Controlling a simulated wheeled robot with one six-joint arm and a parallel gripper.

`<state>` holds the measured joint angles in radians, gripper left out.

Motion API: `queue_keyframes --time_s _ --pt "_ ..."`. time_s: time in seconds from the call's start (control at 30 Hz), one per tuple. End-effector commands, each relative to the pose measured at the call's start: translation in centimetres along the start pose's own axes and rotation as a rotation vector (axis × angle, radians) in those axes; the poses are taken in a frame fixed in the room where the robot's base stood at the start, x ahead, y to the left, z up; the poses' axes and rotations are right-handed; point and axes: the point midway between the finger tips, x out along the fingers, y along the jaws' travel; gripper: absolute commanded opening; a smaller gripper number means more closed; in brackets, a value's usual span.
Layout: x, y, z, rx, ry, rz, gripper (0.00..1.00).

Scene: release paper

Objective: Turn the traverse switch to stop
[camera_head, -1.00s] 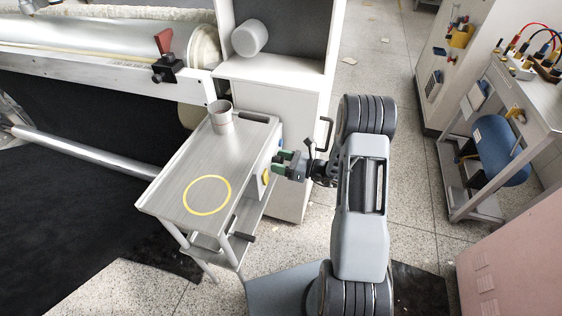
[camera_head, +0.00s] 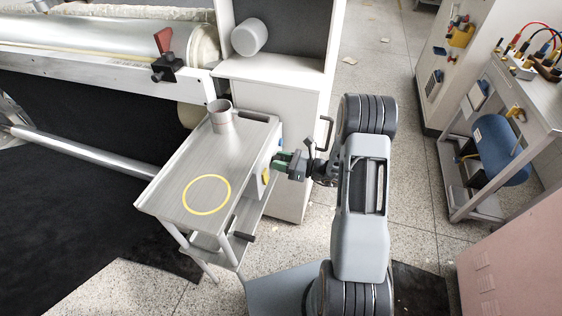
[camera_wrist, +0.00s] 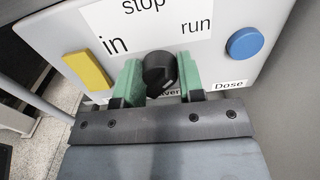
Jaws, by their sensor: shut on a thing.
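The traverse switch is a black rotary knob (camera_wrist: 160,73) on a light grey panel, under a white label (camera_wrist: 150,28) reading "in" at left, "stop" at top and "run" at right. My gripper (camera_wrist: 159,80) has its green fingers on both sides of the knob, shut on it. I cannot clearly tell which word the knob points at. In the head view my gripper (camera_head: 281,163) is at the panel box (camera_head: 264,161) on the cart's right side; the knob is hidden there.
A yellow block (camera_wrist: 88,70) and a blue round button (camera_wrist: 245,43) flank the knob. The cart top (camera_head: 180,165) carries a grey cup (camera_head: 221,122) and a yellow ring (camera_head: 206,208). A white cabinet (camera_head: 285,84) stands behind.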

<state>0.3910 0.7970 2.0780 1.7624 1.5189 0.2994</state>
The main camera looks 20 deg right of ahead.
Motion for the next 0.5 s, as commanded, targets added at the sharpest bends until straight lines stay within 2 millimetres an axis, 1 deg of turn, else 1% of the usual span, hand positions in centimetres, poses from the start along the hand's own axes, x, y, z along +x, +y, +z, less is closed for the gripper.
queue_keyframes --time_s 0.17,0.5 --pt "0.00 0.04 -0.34 -0.113 0.000 0.002 0.12" --pt "0.01 0.05 -0.50 -0.416 0.000 0.002 0.12"
